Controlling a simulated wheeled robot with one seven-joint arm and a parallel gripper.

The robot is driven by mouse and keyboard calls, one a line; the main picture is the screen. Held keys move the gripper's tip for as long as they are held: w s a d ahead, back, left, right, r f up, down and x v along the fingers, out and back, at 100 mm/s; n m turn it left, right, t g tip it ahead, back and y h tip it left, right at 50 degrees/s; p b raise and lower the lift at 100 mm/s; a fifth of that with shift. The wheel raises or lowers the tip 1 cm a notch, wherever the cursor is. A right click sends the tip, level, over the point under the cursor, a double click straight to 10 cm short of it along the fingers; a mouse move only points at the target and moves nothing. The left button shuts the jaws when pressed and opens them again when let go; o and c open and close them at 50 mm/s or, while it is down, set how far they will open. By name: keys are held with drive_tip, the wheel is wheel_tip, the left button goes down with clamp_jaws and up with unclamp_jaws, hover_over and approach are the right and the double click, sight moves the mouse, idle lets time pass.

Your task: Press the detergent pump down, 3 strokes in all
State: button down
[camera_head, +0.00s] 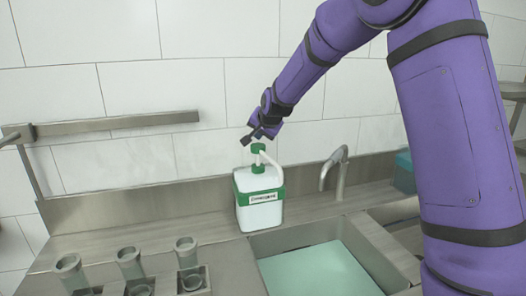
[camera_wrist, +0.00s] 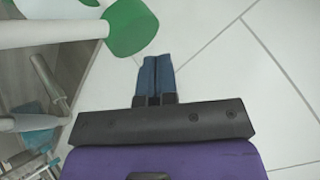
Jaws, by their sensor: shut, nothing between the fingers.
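The detergent bottle (camera_head: 259,207) is white with a green shoulder band and a dark-bordered label. It stands upright on the steel counter behind the sink. Its pump has a green head (camera_head: 258,148) and a white spout that bends to the right. My gripper (camera_head: 247,138) is shut and empty, just above and slightly left of the pump head in the head view. I cannot tell whether it touches. In the wrist view, the shut fingers (camera_wrist: 156,62) point toward the green pump head (camera_wrist: 131,27), with the white spout (camera_wrist: 50,32) running left from it.
A steel faucet (camera_head: 335,172) stands right of the bottle, behind the sink basin (camera_head: 318,262) with pale green water. Several clear cups (camera_head: 130,264) stand in holders at the front left. A teal box (camera_head: 404,172) sits at the back right. A wall rail (camera_head: 115,123) runs at left.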

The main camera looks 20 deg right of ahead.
drive_tip(key=shift+r, duration=1.95)
drive_tip(key=shift+r, duration=0.15)
idle(1.0)
